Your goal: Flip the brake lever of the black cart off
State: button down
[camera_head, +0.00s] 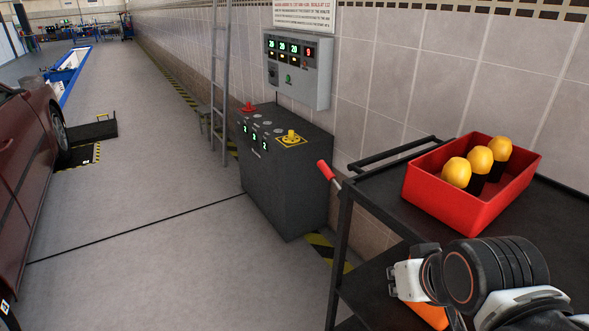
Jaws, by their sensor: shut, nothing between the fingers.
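The black cart (396,155) stands at the right, with a dark top and thin dark legs. A lever with a red grip (325,172) sticks up and to the left from the cart's left corner; its metal rod meets the cart near the top of the leg. My gripper (397,279) is at the lower right, in front of the cart, shut and empty. It is apart from the lever, below and to the right of it. My arm hides part of the cart's top and lower shelf.
A red bin (466,205) with yellow-topped items stands on the cart. An orange object (430,314) shows below my gripper. A grey control cabinet (290,185) stands behind the cart by the wall. A dark red car (25,175) is at the left. Open floor lies between.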

aim_at(322, 166)
jog(key=i+u, duration=0.2)
jog(key=u, duration=0.25)
jog(key=i+l+u, duration=0.15)
jog(key=u, duration=0.35)
jog(key=i+l+u, duration=0.1)
jog(key=u, duration=0.35)
jog(key=i+l, duration=0.15)
jog(key=l, duration=0.15)
